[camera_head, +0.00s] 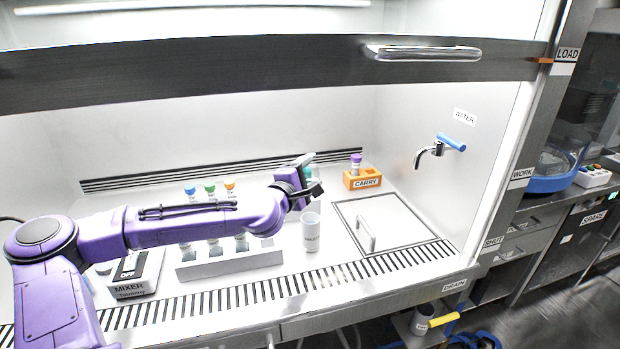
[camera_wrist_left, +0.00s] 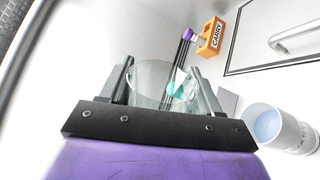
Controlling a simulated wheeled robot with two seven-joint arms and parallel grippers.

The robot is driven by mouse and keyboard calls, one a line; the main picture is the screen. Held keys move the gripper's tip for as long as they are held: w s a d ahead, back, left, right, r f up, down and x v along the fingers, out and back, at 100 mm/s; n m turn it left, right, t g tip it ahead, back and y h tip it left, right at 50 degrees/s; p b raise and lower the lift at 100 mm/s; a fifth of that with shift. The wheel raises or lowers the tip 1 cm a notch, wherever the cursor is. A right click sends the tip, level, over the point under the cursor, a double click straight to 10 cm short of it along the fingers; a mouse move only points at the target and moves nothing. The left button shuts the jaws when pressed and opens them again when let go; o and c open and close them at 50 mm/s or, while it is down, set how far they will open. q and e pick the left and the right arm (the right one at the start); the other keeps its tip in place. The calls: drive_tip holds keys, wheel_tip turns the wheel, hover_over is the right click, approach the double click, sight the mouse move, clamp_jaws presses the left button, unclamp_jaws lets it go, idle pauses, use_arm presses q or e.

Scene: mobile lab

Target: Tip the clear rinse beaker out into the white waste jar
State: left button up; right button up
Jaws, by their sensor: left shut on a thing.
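My left gripper (camera_head: 308,178) is shut on the clear beaker (camera_wrist_left: 148,84), which sits between its two fingers in the wrist view. In the head view the beaker is mostly hidden by the gripper and hard to make out. The gripper is raised above the fume hood's worktop, above and slightly left of the white waste jar (camera_head: 311,236). The jar stands upright and open on the worktop, with a label on its front. In the wrist view the jar (camera_wrist_left: 290,128) is at the lower right, apart from the beaker. My right gripper is not in view.
An orange CARRY block (camera_head: 362,181) holding a purple-capped vial stands behind right. A white rack (camera_head: 232,262) with several vials is left of the jar, and a mixer (camera_head: 134,272) further left. A framed panel with a handle (camera_head: 367,235) lies right. A water tap (camera_head: 436,148) is on the right wall.

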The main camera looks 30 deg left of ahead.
use_arm(q)
drive_tip(key=shift+n+b, duration=1.25)
drive_tip(key=shift+n, duration=0.25)
drive_tip(key=shift+r+n+b, duration=0.2)
drive_tip(key=shift+n+b, duration=0.6)
drive_tip(key=shift+n, duration=0.4)
drive_tip(key=shift+r+n+b, duration=0.25)
drive_tip(key=shift+n+b, duration=0.25)
drive_tip(key=shift+n, duration=0.3)
drive_tip(key=shift+r, duration=0.2)
drive_tip(key=shift+n, duration=0.3)
